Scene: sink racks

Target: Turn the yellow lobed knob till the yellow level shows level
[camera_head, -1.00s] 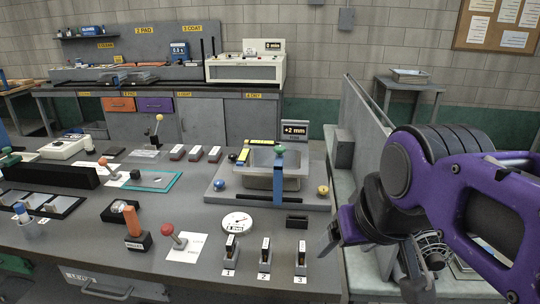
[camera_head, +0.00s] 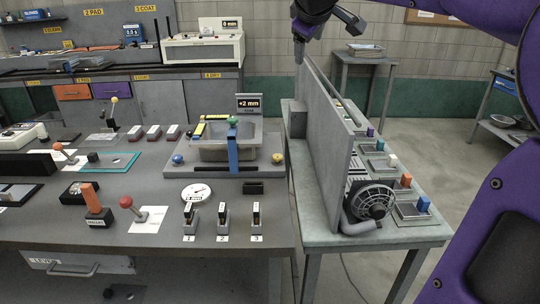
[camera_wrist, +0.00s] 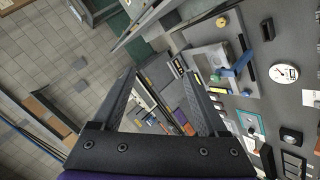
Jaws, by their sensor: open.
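The yellow lobed knob (camera_head: 277,158) sits at the front right corner of the grey tray fixture (camera_head: 262,171) on the bench; it also shows in the wrist view (camera_wrist: 222,22). The yellow level (camera_head: 198,131) lies along the left rim of the fixture's basin; its bubble is too small to read. A small display (camera_head: 248,104) behind the basin reads +2 mm. My gripper (camera_wrist: 159,75) is open and empty, its two fingers apart. In the head view it is at the top, right of the fixture, high and away from the knob.
A blue knob (camera_head: 178,160) and a green knob (camera_head: 233,121) on a blue upright are on the same fixture. A tall grey panel (camera_head: 322,110) stands right of the bench. A dial (camera_head: 197,193) and several small numbered switches lie in front. The air above the fixture is clear.

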